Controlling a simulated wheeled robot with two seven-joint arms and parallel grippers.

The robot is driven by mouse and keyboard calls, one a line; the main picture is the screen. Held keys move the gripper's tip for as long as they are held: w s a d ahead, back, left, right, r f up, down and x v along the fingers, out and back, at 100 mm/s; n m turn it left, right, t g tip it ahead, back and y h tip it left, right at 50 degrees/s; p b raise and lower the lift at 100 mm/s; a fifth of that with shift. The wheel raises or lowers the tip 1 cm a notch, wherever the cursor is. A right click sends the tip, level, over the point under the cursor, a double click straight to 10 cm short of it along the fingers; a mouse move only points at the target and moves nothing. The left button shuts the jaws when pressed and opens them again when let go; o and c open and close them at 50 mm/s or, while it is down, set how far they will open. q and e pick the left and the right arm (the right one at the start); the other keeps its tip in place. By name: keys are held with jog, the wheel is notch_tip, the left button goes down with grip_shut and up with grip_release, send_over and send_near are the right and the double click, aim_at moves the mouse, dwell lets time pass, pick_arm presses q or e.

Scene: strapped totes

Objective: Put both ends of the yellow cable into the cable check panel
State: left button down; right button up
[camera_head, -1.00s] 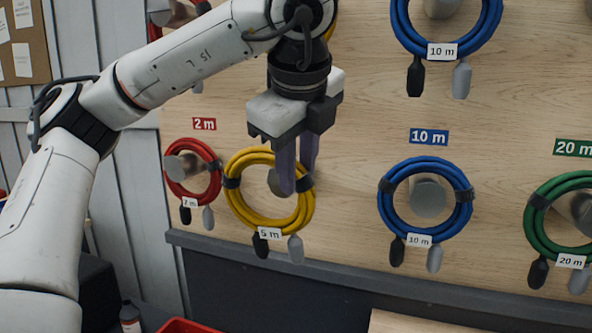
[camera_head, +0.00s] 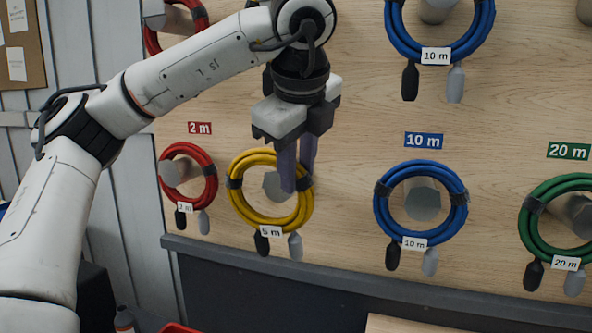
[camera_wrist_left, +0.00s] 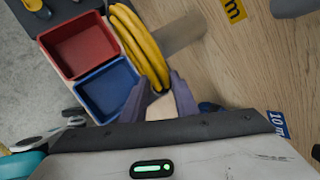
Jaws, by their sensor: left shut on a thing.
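The yellow cable (camera_head: 238,211) is a strapped coil with a 5 m tag, around a grey peg (camera_head: 277,187) on the wooden board. Its black end (camera_head: 262,243) and grey end (camera_head: 295,246) hang down below the tag. My left gripper (camera_head: 297,184) points down and is shut on the coil's upper right side, near a dark strap. In the left wrist view the yellow coil (camera_wrist_left: 141,45) runs between the purple fingers (camera_wrist_left: 160,90), with the peg close beside it. My right gripper is not in view. I cannot make out the cable check panel.
A red coil (camera_head: 212,180) hangs close on the left. A blue coil (camera_head: 464,200) and a green coil (camera_head: 530,235) hang to the right. A dark ledge (camera_head: 320,277) runs below. The wrist view shows a red bin (camera_wrist_left: 80,45) and a blue bin (camera_wrist_left: 106,88).

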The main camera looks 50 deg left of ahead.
pick_arm(q)
jog(key=shift+w+a, duration=0.35)
jog(key=shift+w, duration=0.15)
jog(key=shift+w+a, duration=0.15)
jog(key=shift+w, duration=0.15)
jog(key=shift+w+a, duration=0.2)
jog(key=shift+w, duration=0.05)
jog(key=shift+w+a, duration=0.15)
jog(key=shift+w, duration=0.15)
jog(key=shift+w+a, duration=0.2)
jog(key=shift+w, duration=0.05)
jog(key=shift+w+a+r, duration=0.15)
jog(key=shift+w+a, duration=0.1)
jog(key=shift+w, duration=0.2)
jog(key=shift+w+a+f+p, duration=0.2)
jog(key=shift+w+a+p, duration=0.15)
jog(key=shift+w, duration=0.15)
jog(key=shift+w+a, duration=0.15)
